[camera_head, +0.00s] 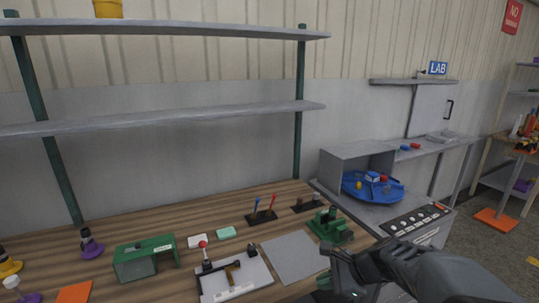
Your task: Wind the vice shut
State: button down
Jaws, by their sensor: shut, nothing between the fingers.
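A green vice (330,225) stands on the wooden bench near its right end, beside the back right corner of a grey mat. Its jaws and handle are too small to make out clearly, so I cannot tell how far open it is. My arm comes in from the bottom right. My gripper (338,268) is shut and empty, in front of the vice in the picture and over the bench's right front part. It looks apart from the vice's body.
The grey mat (290,256) lies left of my gripper. A white board with a toggle clamp (235,278), a green box (145,258) and a screwdriver holder (262,217) stand further left. A blue turntable (355,190) and a knobbed panel (416,219) are at right.

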jog(key=w+d+m+t+y, duration=0.2)
jog(key=w+d+m, duration=0.1)
jog(key=w+m, duration=0.25)
jog(key=m+t+h, duration=0.3)
jog(key=m+t, duration=0.8)
jog(key=m, duration=0.9)
send_near(348, 235)
jog(key=w+d+r, duration=0.2)
jog(key=w, duration=0.1)
jog(key=shift+w+a+f+b, duration=0.2)
jog(key=shift+w+a+b, duration=0.1)
jog(key=shift+w, duration=0.25)
jog(key=x, duration=0.4)
jog(key=shift+w+a+r, duration=0.1)
jog(key=shift+w, duration=0.3)
jog(key=shift+a+r, duration=0.15)
jog(key=shift+r, duration=0.05)
